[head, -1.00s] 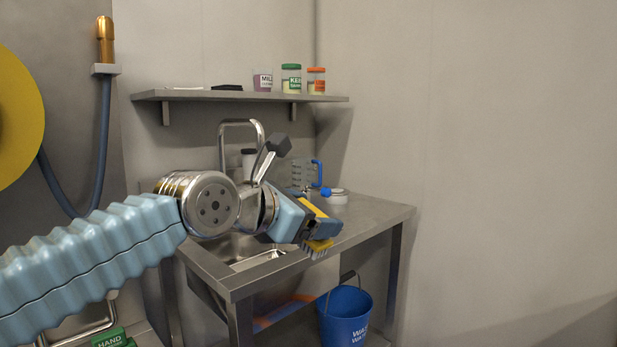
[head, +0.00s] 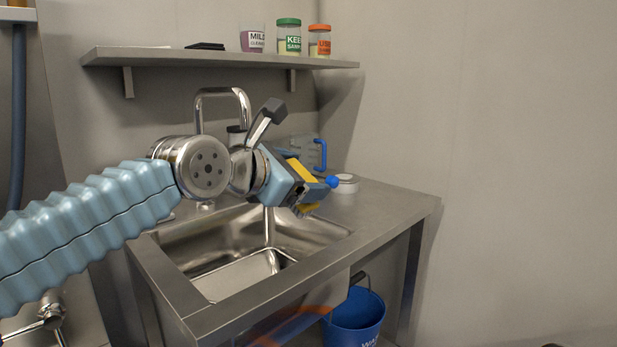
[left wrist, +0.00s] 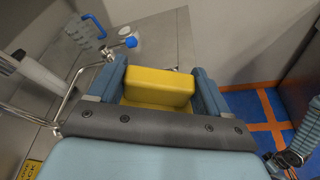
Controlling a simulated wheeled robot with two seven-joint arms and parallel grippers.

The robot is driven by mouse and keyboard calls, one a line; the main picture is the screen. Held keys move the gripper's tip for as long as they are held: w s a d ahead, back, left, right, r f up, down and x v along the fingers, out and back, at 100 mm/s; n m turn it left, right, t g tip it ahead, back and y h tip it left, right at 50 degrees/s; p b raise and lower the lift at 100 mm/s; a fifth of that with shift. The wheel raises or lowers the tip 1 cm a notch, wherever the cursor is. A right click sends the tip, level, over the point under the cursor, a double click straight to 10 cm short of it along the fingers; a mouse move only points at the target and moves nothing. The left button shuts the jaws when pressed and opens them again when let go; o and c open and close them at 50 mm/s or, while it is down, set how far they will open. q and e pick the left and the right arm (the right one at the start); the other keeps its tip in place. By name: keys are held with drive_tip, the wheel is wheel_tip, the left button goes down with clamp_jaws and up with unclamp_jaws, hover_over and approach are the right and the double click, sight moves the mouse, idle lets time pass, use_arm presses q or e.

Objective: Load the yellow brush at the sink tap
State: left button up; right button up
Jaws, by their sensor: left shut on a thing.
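My left gripper (head: 308,197) is shut on the yellow brush, above the far right part of the sink basin. A little of the yellow brush (head: 307,209) shows under the jaws; its yellow block (left wrist: 158,88) shows between both fingers in the left wrist view. Its bristles are mostly hidden. The chrome sink tap (head: 222,93) arches behind my wrist, which hides its lower part. A blue knob (head: 333,182) shows just beyond the gripper; in the left wrist view this knob (left wrist: 131,42) tips a metal lever, apart from the brush.
The steel sink basin (head: 240,275) is open below. A clear jug with a blue handle (head: 321,154) and a white-lidded tub (head: 346,184) stand on the back counter. Labelled jars (head: 288,36) stand on the shelf (head: 220,59). A blue bucket (head: 355,320) stands below.

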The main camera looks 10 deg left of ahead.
use_arm(q)
drive_tip(key=w+a+f+b, duration=0.2)
drive_tip(key=w+a, duration=0.5)
drive_tip(key=a, duration=0.1)
drive_tip(key=shift+w+a+f, duration=0.15)
drive_tip(key=shift+w+a, duration=0.1)
idle(0.4)
